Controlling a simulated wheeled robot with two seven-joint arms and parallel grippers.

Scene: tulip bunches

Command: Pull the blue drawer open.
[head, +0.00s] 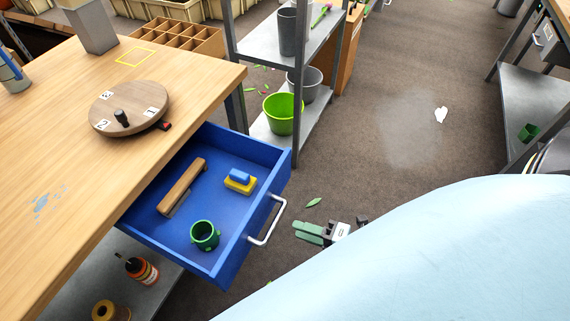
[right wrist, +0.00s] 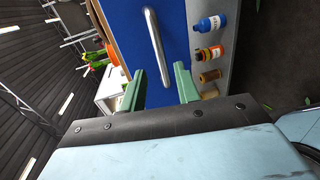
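The blue drawer (head: 232,246) stands pulled out from under the wooden table, its inside showing. A silver bar handle (head: 268,222) is on its front; in the right wrist view the handle (right wrist: 158,45) crosses the drawer front (right wrist: 120,22). My right gripper (head: 298,231) is just right of the handle, apart from it in the head view. In the right wrist view its green fingers (right wrist: 160,75) are spread, with the handle seen beyond and between them. Nothing is held. My left gripper is not in view.
The drawer holds a wooden-handled tool (head: 182,187), a blue-and-yellow block (head: 240,181) and a green cup (head: 205,236). The table (head: 60,150) carries a round wooden disc (head: 128,106). A grey shelf (head: 292,140) with buckets stands behind the drawer. The floor to the right is largely clear.

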